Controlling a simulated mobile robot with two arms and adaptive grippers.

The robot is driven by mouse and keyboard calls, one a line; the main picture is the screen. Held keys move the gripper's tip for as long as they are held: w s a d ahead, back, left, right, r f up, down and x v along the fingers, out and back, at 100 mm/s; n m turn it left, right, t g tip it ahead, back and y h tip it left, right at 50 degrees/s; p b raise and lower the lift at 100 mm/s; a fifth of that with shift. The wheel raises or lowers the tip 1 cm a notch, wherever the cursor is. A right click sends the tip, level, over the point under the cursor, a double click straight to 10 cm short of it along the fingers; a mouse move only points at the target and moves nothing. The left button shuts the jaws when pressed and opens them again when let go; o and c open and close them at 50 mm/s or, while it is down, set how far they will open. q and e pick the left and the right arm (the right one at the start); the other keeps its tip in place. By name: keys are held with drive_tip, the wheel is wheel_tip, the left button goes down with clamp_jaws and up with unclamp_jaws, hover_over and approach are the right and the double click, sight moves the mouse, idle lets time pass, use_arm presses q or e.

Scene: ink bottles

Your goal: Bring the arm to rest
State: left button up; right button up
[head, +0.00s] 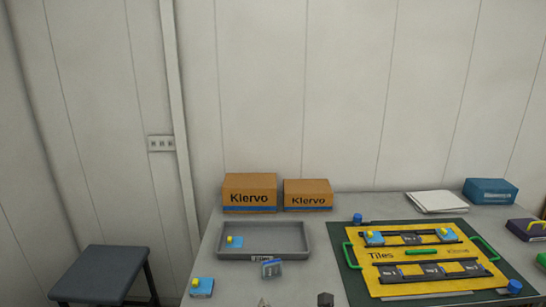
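Neither gripper can be made out in the head view, and no arm is clearly seen. A small pale shape and a dark block show at the bottom edge, too cut off to identify. A blue bottle with a yellow cap (235,241) is in the left part of the grey tray (285,255). Another blue bottle with a yellow cap (202,287) stands on the table at the front left. The yellow board marked Tiles (400,254) carries dark slotted rails, with blue yellow-capped pieces at the left (375,238) and right (447,235) of its back rail.
The yellow board with green handles lies on a dark green mat (360,285). Two Klervo cartons (249,193) stand behind the tray. A blue box (490,191) is at the back right. A stool (102,270) stands left.

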drive_tip(key=s+d+f+m+g+h, duration=0.1)
drive_tip(key=s+d+f+m+g, duration=0.25)
drive_tip(key=s+d+m, duration=0.45)
drive_tip(key=s+d+f+m+g+h, duration=0.15)
drive_tip(key=s+d+f+m, duration=0.3)
drive_tip(key=s+m, duration=0.7)
drive_tip(key=s+d+f+m+g+h, duration=0.1)
drive_tip(key=s+d+f+m+g, duration=0.2)
drive_tip(key=s+d+f+m, duration=0.5)
wheel_tip(320, 180, down, 24)
drive_tip(key=s+a+m+g, duration=0.2)
drive_tip(key=s, duration=0.1)
drive_tip(key=s+d+f, duration=0.2)
drive_tip(key=s+f, duration=1.3)
drive_tip(key=s, duration=0.1)
drive_tip(key=shift+s+d+g, duration=0.3)
drive_tip(key=shift+g, duration=0.1)
